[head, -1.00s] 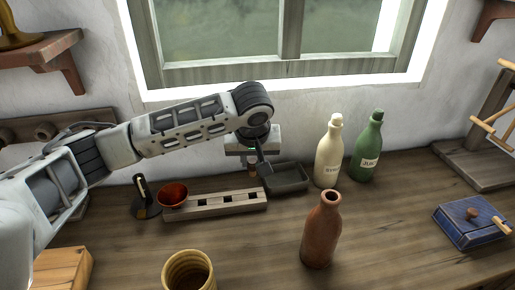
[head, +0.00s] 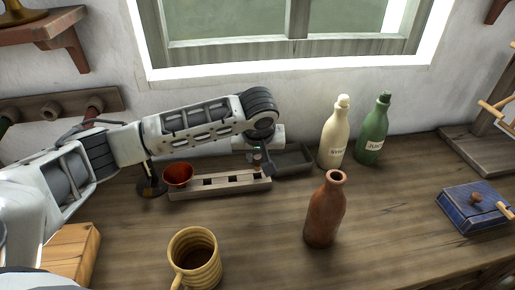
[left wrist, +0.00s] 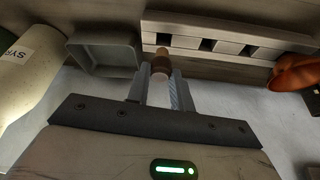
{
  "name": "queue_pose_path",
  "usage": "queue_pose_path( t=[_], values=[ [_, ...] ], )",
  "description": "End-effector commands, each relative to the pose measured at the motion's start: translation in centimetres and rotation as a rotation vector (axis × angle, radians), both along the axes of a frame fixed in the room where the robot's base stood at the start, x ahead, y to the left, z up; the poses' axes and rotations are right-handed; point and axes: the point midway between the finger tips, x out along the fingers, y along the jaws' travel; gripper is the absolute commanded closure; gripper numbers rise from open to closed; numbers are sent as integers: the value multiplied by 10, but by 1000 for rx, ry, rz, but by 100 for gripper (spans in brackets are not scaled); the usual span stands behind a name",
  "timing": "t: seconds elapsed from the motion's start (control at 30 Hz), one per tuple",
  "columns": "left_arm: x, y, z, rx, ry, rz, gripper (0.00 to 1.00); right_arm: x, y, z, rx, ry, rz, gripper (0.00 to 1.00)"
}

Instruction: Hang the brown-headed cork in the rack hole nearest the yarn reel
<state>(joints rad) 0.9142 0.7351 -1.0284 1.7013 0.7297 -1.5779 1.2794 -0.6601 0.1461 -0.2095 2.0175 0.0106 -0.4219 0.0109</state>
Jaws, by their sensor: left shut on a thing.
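My left gripper (head: 257,160) is shut on a small cork (left wrist: 161,62), which has a brown head and a paler end. The wooden rack (head: 220,187) lies on the bench, a low bar with a row of dark square holes. The gripper is at its right end, by the hole beside the grey tray; whether the cork touches the rack cannot be told. I cannot make out a yarn reel. My right gripper is not in view.
A grey tray (head: 293,160) adjoins the rack's right end, and an orange-red bowl (head: 178,175) stands at its left. A cream bottle (head: 334,135), a green bottle (head: 373,132) and a brown bottle (head: 325,212) stand to the right. A yellow mug (head: 195,258) stands in front.

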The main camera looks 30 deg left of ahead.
Motion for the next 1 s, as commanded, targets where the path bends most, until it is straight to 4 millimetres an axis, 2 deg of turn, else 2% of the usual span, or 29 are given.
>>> queue_pose_path(
  t=[0.23, 1.0],
  values=[
    [0, 0, -10, 0, 1, 0, 100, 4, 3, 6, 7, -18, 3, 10],
    [0, 0, -8, -1, 0, 0, 100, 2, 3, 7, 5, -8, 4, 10]
  ],
)
